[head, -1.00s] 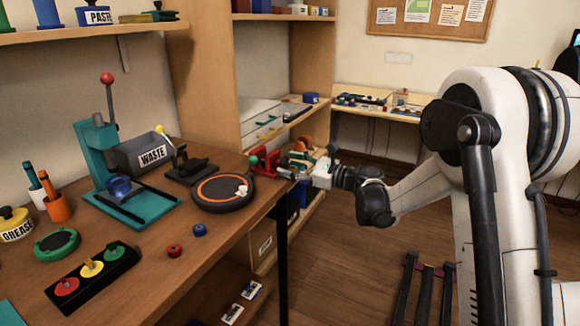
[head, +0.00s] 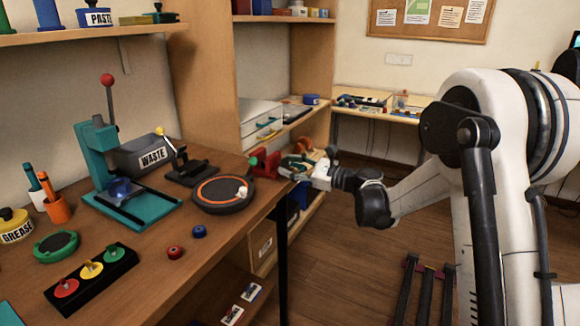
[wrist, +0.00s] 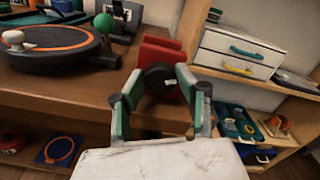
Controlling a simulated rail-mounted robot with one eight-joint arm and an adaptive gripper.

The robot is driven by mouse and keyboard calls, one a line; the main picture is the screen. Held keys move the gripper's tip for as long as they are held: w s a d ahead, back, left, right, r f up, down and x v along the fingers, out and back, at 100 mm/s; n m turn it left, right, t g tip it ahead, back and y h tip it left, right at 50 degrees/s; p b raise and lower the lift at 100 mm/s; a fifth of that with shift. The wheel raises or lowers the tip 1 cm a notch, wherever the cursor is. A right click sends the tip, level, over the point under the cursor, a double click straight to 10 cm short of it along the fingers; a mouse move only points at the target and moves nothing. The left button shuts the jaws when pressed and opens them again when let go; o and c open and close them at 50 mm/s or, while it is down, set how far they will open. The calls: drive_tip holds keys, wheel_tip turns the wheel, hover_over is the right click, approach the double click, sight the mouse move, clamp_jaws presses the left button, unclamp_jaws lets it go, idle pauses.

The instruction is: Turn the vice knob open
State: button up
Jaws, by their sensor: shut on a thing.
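The red vice (wrist: 163,55) stands at the right edge of the workbench; it also shows in the head view (head: 264,166). Its round black knob (wrist: 158,79) faces my gripper and carries a small pale mark. My gripper (wrist: 157,84) is shut on the knob, with one green-and-grey finger on each side of it. In the head view my gripper (head: 290,170) reaches the vice from the right, and the knob is hard to make out there.
A black turntable with an orange ring (wrist: 45,45) and a green ball handle (wrist: 104,22) sits close left of the vice. A shelf with white drawers (wrist: 240,48) and a teal tray (wrist: 237,122) stand to the right.

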drive_tip(key=shift+f+n, duration=0.1)
drive_tip(key=shift+n, duration=2.6)
drive_tip(key=o, duration=1.1)
drive_tip(key=m, duration=0.5)
drive_tip(key=shift+m, duration=0.3)
drive_tip(key=shift+s+d+m, duration=0.1)
drive_tip(key=shift+d+m, duration=0.2)
drive_tip(key=shift+d, duration=0.1)
drive_tip(key=p+v, duration=0.2)
drive_tip(key=v, duration=1.1)
